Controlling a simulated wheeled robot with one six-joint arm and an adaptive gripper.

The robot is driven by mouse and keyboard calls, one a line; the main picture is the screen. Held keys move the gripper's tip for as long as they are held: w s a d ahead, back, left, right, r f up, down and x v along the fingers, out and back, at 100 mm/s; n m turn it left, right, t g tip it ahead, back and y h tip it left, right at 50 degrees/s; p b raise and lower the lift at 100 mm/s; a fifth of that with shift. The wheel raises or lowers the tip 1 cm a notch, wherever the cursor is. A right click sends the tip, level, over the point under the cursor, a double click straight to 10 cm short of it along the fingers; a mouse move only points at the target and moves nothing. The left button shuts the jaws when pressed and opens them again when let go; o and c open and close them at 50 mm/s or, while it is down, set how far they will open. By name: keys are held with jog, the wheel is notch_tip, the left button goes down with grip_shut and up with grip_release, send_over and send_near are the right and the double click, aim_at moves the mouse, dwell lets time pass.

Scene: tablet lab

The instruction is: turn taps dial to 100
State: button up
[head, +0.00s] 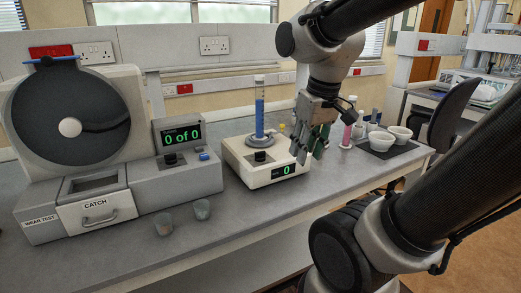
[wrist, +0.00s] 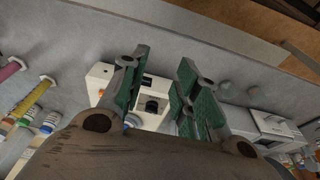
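The cream tapping machine (head: 265,167) stands on the bench in the head view, with a blue-filled cylinder (head: 260,108) upright on top. A black dial (head: 260,156) is on its front, left of a display (head: 284,170) reading 0. My gripper (head: 309,153) is open and empty, just right of the machine and apart from the dial. In the wrist view the green-padded fingers of my gripper (wrist: 163,60) are spread wide. The machine (wrist: 101,82) and its dark dial (wrist: 152,105) show between and behind them. I cannot read any dial marks.
A wear-test drum machine (head: 82,120) with a "0 of 0" display and its own knob (head: 171,159) stands left. Two small cups (head: 163,223) sit in front of it. Coloured tubes (head: 348,132) and white bowls (head: 381,141) stand right. The bench front before the machine is clear.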

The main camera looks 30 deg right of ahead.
aim_at(261, 152)
jog(key=w+a+n+g, duration=0.1)
jog(key=w+n, duration=0.2)
jog(key=w, duration=0.2)
jog(key=w+f+n, duration=0.1)
jog(key=w+n, duration=0.1)
jog(key=w, duration=0.3)
jog(key=w+a+f+n+g, duration=0.1)
jog(key=w+n, duration=0.2)
jog(key=w, duration=0.3)
jog(key=shift+a+n+g, duration=0.3)
jog(key=w+r+n, duration=0.2)
jog(key=n, duration=0.1)
jog(key=shift+w+a+n, duration=0.1)
jog(key=shift+w+n, duration=0.15)
jog(key=shift+n, duration=0.05)
jog(key=shift+r+n, duration=0.2)
jog(key=shift+n, duration=0.5)
jog(key=shift+s+f+n, duration=0.1)
jog(key=shift+f+n, duration=0.1)
jog(key=shift+n, duration=0.5)
notch_tip(261, 152, down, 8)
jog(key=shift+r, duration=0.25)
grip_shut()
